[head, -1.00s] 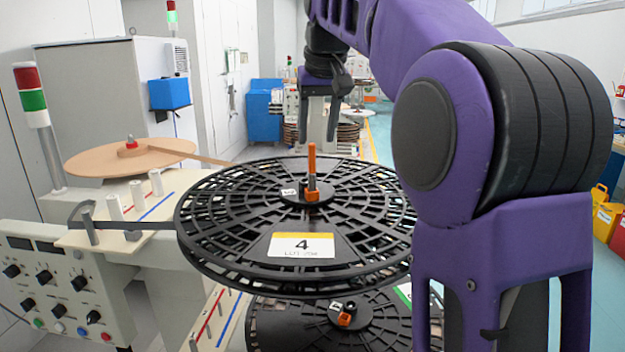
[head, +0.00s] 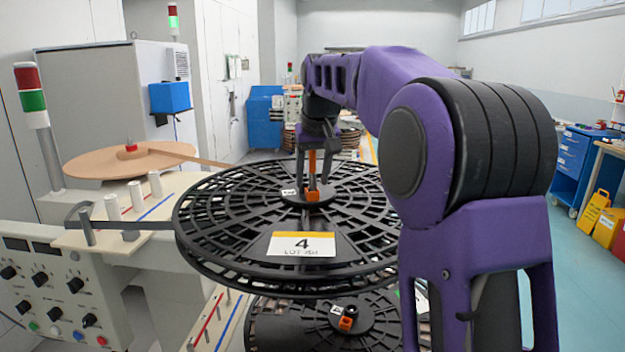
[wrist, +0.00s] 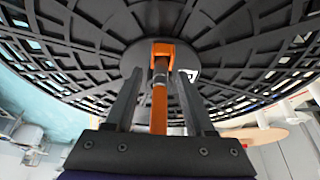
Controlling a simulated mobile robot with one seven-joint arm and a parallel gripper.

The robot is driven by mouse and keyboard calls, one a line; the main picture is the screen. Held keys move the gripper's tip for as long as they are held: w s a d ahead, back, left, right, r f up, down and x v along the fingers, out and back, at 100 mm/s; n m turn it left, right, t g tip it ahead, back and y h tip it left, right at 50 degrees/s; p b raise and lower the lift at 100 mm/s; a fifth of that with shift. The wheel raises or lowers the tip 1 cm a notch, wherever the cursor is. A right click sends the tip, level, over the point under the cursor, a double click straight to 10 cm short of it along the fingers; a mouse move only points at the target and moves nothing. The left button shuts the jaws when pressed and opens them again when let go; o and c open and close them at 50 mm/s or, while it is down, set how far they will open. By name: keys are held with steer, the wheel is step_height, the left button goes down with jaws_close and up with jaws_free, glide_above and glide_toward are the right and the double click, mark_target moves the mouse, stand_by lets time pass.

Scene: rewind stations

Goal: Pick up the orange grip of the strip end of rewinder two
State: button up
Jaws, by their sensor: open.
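An upright orange grip (head: 312,168) stands on an orange base at the hub of the upper black slotted reel (head: 215,228). My gripper (head: 317,178) is over the hub in the head view, jaws open and pointing down, and looks to be around the grip. In the wrist view the orange grip (wrist: 159,108) lies between the two open fingers (wrist: 158,82), with a visible gap on each side. A white label with a yellow band and the number 4 (head: 302,245) is on the reel. I cannot read a rewinder number.
A second black reel (head: 275,325) with an orange clip (head: 346,323) lies below. At left are a tan disc (head: 95,165), white rollers (head: 135,193), a control panel (head: 55,285) and a signal lamp (head: 32,98). Open floor (head: 575,270) is at right.

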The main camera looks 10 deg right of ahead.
jaws_close()
steer(key=shift+r, duration=0.1)
stand_by(0.3)
